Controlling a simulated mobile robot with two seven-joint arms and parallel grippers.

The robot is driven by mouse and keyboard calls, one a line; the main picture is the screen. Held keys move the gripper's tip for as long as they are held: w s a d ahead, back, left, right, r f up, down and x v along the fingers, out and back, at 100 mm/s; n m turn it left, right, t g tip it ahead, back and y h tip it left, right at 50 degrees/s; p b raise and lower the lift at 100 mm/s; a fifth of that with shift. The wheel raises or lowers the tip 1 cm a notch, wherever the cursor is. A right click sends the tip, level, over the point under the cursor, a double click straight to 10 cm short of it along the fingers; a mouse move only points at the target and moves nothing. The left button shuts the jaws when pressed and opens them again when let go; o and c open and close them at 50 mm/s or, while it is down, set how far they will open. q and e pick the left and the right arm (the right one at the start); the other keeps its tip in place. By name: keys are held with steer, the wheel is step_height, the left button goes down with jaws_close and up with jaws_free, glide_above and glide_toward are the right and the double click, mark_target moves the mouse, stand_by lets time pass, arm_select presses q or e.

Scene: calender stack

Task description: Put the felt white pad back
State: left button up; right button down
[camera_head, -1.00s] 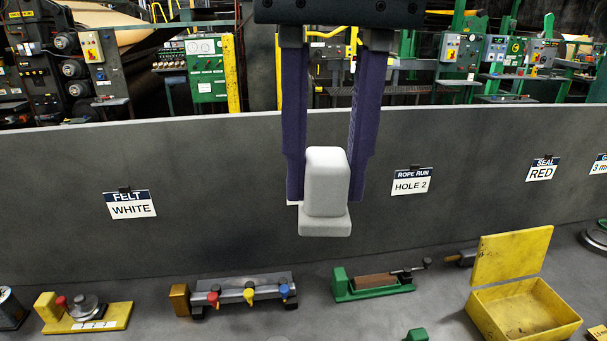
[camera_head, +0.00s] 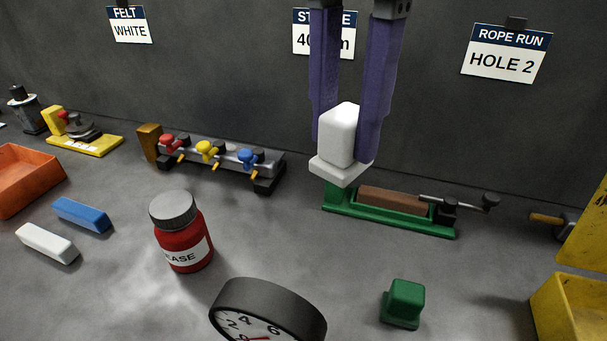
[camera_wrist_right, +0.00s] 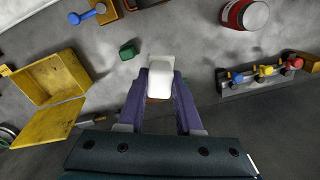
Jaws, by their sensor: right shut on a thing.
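My right gripper (camera_head: 346,140) hangs down in the head view with its purple fingers shut on a white pad (camera_head: 338,142). The pad is an upright rounded block on a wider flat base, slightly tilted in the picture. It also shows between the fingers in the right wrist view (camera_wrist_right: 160,80). In the head view it overlaps the left end of a green fixture (camera_head: 390,216) with a brown block; it looks held above the bench, but the exact gap is unclear. A FELT WHITE sign (camera_head: 130,25) hangs on the back wall at upper left. My left gripper is not in view.
A green pad (camera_head: 405,300) of similar shape stands at front right. A red jar (camera_head: 182,235), a dial clock (camera_head: 268,312), a white bar (camera_head: 47,243) and a blue bar (camera_head: 82,214) occupy the front. A valve rack (camera_head: 215,156) stands behind. A yellow box (camera_head: 575,305) is at right.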

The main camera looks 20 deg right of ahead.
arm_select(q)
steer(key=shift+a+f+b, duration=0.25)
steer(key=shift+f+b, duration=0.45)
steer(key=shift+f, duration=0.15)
arm_select(e)
step_height(320, 180, down, 14)
steer(key=shift+a+f, duration=0.15)
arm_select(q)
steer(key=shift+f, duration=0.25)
arm_select(e)
steer(key=shift+f, duration=2.35)
arm_select(q)
steer(key=shift+b, duration=0.3)
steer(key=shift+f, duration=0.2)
arm_select(e)
steer(key=shift+f, duration=0.15)
steer(key=c, duration=0.6)
jaws_free()
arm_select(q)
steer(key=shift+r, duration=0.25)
arm_select(e)
steer(key=shift+r, duration=0.55)
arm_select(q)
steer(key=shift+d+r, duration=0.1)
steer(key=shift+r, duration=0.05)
arm_select(e)
step_height(320, 180, up, 11)
steer(key=shift+r, duration=0.15)
